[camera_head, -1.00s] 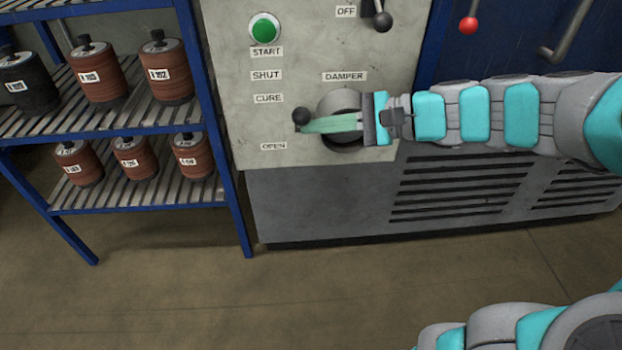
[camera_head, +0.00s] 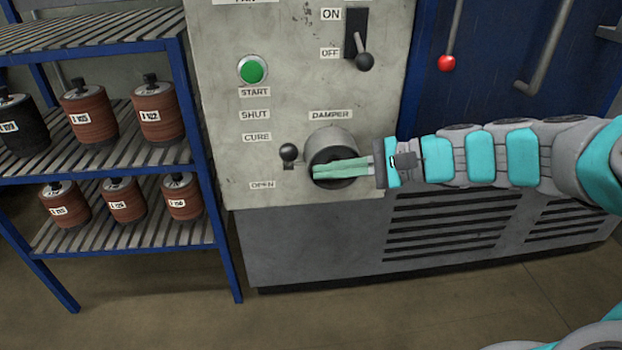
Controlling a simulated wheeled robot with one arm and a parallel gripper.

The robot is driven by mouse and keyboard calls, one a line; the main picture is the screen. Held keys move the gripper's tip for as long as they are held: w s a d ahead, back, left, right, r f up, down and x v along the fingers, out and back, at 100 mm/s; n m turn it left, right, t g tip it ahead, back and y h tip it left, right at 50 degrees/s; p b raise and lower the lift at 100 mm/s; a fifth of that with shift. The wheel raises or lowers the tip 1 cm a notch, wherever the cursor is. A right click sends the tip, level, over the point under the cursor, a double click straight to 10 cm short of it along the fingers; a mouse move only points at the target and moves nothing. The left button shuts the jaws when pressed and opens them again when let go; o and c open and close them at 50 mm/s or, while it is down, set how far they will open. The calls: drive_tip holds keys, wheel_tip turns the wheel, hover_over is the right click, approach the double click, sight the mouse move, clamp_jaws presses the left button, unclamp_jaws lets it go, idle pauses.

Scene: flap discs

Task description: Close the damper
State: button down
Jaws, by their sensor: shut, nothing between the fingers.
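The damper lever (camera_head: 289,152) is a black ball knob on the grey panel, between the CURE label (camera_head: 257,137) and the OPEN label (camera_head: 262,185), a little nearer CURE. The SHUT label (camera_head: 254,115) is above these. The round grey collar (camera_head: 331,140) under the DAMPER label is just right of the knob. My gripper (camera_head: 316,172) comes in from the right, its pale green fingers together and empty in front of the dark collar opening. The fingertips are right of and slightly below the knob, seemingly apart from it. Their depth from the panel is unclear.
A green START button (camera_head: 253,70) is above the labels. An ON/OFF switch lever (camera_head: 364,60) is at upper right, pointing to OFF. A red-knobbed lever (camera_head: 446,63) hangs before the blue door. A blue rack (camera_head: 205,150) with labelled spools stands at left.

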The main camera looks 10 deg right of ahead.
drive_tip(key=d, duration=0.1)
drive_tip(key=d+r, duration=0.1)
drive_tip(key=d, duration=0.1)
drive_tip(key=d+r, duration=0.1)
drive_tip(key=d, duration=0.1)
drive_tip(key=shift+w+d+r, duration=0.15)
